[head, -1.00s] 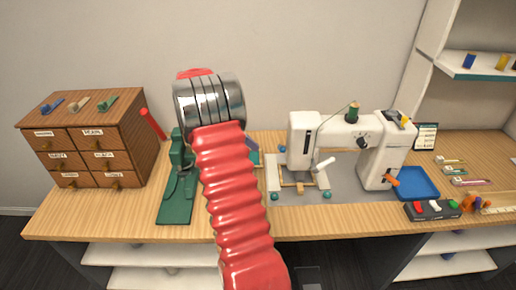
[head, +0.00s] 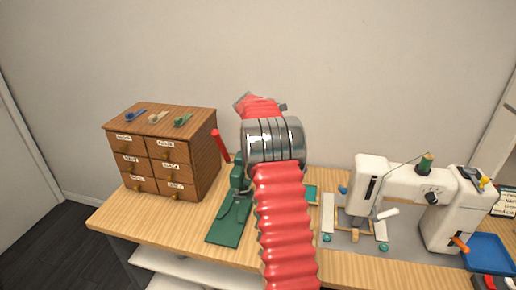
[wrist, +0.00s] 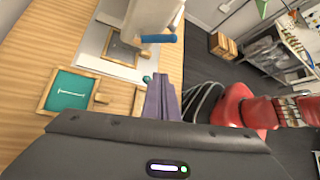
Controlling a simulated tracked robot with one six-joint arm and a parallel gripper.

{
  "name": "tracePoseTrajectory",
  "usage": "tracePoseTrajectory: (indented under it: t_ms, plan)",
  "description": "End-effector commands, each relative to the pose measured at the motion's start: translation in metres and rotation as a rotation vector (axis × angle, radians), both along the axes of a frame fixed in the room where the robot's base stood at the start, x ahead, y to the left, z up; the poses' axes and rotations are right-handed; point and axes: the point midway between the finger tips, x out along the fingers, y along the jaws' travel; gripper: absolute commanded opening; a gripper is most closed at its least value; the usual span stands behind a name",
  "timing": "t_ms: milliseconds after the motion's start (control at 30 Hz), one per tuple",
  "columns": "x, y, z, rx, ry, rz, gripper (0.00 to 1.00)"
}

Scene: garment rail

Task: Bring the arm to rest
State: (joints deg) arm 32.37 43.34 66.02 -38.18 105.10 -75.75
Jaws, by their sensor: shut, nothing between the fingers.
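My red ribbed arm with its grey metal joint (head: 273,142) rises through the middle of the head view, in front of the bench. It hides my gripper there. In the wrist view, my gripper (wrist: 162,84) shows as two purple-grey fingers pressed together, with nothing between them. It is near the wooden table top. A small wooden frame with a teal inside (wrist: 72,93) lies left of the fingers. A white machine part with a blue end (wrist: 158,39) is just above them in the picture.
A wooden drawer cabinet (head: 162,158) stands left of my arm. A green press with a red handle (head: 232,215) is close beside it, partly hidden. A white sewing machine (head: 420,190) and a blue tray (head: 489,254) are to the right. The wall area above is clear.

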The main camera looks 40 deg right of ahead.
Motion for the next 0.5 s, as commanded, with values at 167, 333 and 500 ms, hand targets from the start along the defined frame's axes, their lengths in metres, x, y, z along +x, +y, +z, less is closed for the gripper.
tracePoseTrajectory:
  t_ms: [167,333,500]
  plan:
    - [0.0000,-0.0001,0.0001,0.000,0.000,0.000,0.00]
    - [0.0003,-0.0002,-0.0002,-0.019,-0.008,-0.015,0.00]
    - [0.0080,-0.0048,-0.0077,-0.096,-0.073,-0.059,0.00]
